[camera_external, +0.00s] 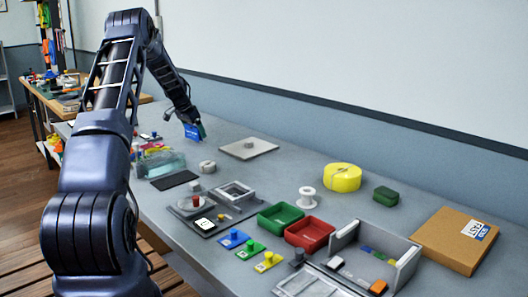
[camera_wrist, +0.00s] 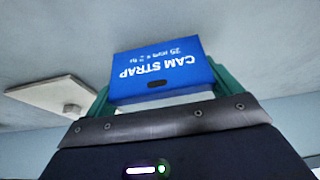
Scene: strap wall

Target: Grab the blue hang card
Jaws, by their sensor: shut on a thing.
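The blue hang card (camera_wrist: 160,72) shows large in the wrist view, with white "CAM STRAP" print upside down and a dark slot near its lower edge. My gripper (camera_wrist: 160,92) is shut on it, with green fingers at its left and right sides. In the external view the blue card (camera_external: 192,132) hangs at the end of my arm, below my gripper (camera_external: 201,127), above the far part of the grey table (camera_external: 225,170).
A flat light plate (camera_external: 248,148) with a knob lies right of the card. A grey round piece (camera_external: 207,167), a yellow tape roll (camera_external: 342,177), a green bin (camera_external: 280,217), a red bin (camera_external: 310,233) and a cardboard box (camera_external: 457,240) stand nearer. The wall runs behind the table.

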